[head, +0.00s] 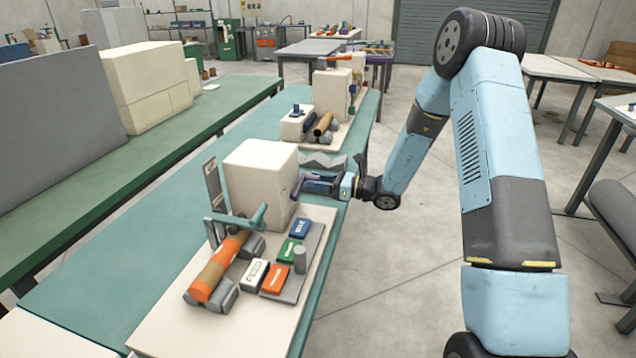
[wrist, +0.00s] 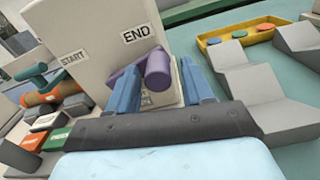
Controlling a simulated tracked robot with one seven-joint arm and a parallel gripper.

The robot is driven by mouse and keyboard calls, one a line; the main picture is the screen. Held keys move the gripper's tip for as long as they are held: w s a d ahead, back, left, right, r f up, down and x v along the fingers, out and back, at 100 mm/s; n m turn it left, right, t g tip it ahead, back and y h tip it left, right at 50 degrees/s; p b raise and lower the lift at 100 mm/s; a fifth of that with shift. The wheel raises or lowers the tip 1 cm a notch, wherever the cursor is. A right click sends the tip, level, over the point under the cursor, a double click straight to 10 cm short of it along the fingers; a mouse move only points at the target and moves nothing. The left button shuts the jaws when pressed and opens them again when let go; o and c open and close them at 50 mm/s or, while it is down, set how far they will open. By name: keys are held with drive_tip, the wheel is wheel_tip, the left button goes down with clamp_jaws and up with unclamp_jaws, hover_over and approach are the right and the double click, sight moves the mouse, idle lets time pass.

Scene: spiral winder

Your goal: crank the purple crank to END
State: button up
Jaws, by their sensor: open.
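The purple crank (head: 297,187) is on the side of a cream box (head: 262,165) facing my arm. In the wrist view its round handle (wrist: 158,68) lies between my two blue fingers, with its purple arm (wrist: 122,84) running to the lower left. The END label (wrist: 136,34) is just above the handle; the START label (wrist: 73,58) is farther left. A lower label is partly hidden. My gripper (head: 312,183) is open around the handle; it also shows in the wrist view (wrist: 157,72). I cannot tell whether either finger touches it.
An orange-brown roll (head: 218,268) with a teal crank (head: 250,218) lies in front of the box. Several colored blocks (head: 275,279) lie beside it. Grey angular pieces (wrist: 240,85) and a yellow tray (wrist: 240,36) stand to the right in the wrist view. The floor beside the bench is clear.

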drive_tip(key=shift+c, duration=0.2)
clamp_jaws()
idle(0.4)
